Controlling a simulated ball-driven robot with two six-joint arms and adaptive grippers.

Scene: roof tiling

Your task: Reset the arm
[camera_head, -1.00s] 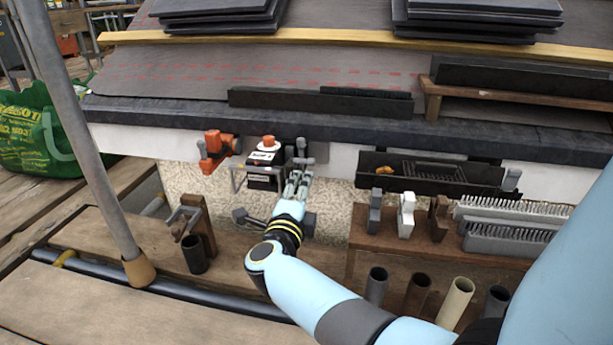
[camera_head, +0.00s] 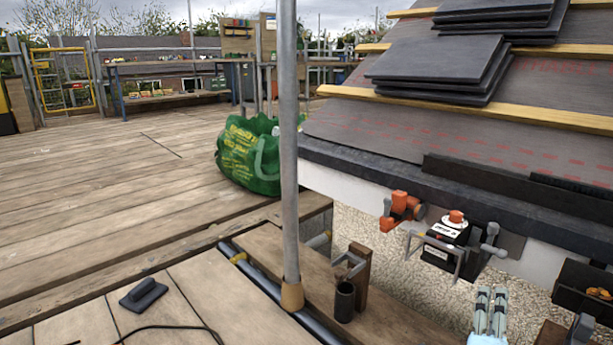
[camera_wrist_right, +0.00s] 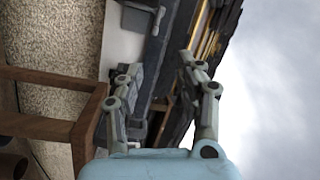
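My right gripper (camera_head: 491,292) shows at the bottom right of the head view, with pale blue and grey fingers pointing up. In the right wrist view the two fingers of the right gripper (camera_wrist_right: 162,72) stand apart with nothing between them, so it is open and empty. In the head view it is below the black-and-white box with an orange top (camera_head: 447,240) and apart from it. My left gripper is in neither view.
An orange tool (camera_head: 402,208) hangs beside the box along the roof edge. A grey pole (camera_head: 289,150) rises from the deck near a dark cup (camera_head: 344,301). A green bag (camera_head: 250,155) stands behind it. Slates (camera_head: 440,65) lie on the roof. The left deck is largely clear.

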